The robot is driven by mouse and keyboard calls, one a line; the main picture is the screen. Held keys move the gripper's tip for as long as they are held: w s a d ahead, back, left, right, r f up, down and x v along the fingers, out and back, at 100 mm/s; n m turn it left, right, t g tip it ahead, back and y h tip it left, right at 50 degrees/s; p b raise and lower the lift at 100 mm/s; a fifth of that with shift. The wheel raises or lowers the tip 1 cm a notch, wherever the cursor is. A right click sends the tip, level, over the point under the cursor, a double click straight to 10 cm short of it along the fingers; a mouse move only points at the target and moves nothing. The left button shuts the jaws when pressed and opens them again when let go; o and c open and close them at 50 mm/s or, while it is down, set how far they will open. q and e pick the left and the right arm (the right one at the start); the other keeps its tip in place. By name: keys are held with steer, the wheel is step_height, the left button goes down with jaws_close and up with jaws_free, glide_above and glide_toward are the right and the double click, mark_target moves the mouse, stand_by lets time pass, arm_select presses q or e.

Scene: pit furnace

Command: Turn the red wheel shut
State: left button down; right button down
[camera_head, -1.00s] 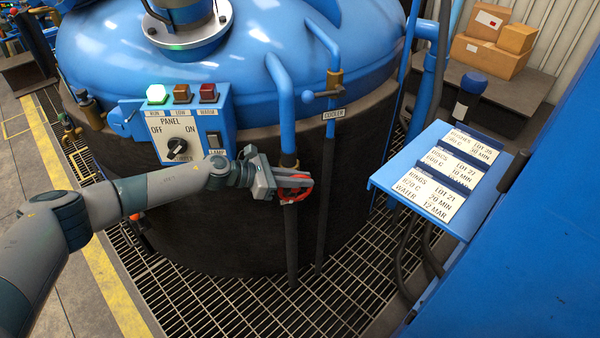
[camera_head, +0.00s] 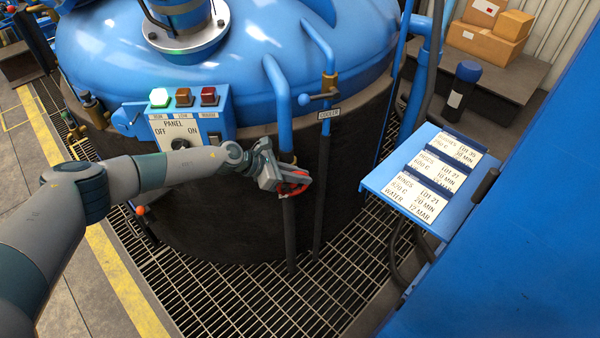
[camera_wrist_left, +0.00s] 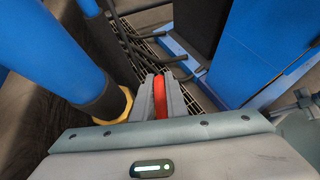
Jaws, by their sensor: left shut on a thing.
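The red wheel (camera_head: 299,188) is on the blue pipe at the front of the furnace, partly hidden by my left gripper (camera_head: 290,184). In the left wrist view the red wheel (camera_wrist_left: 159,95) shows as a red strip between the two grey fingers of my left gripper (camera_wrist_left: 160,97). The fingers are shut on its rim. The brass fitting (camera_wrist_left: 122,106) of the pipe shows just left of the fingers.
A control panel (camera_head: 171,126) with a green lit lamp is above my left forearm. A second pipe with a lever (camera_head: 315,98) and a "COOLER" label stands right of the wheel. A blue stand with label cards (camera_head: 374,187) is at the right. Grating (camera_head: 235,300) covers the floor.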

steer(key=shift+s+d, duration=0.1)
steer(key=shift+s, duration=0.05)
arm_select(q)
steer(key=c, duration=1.8)
jaws_free()
steer(key=shift+o, duration=0.2)
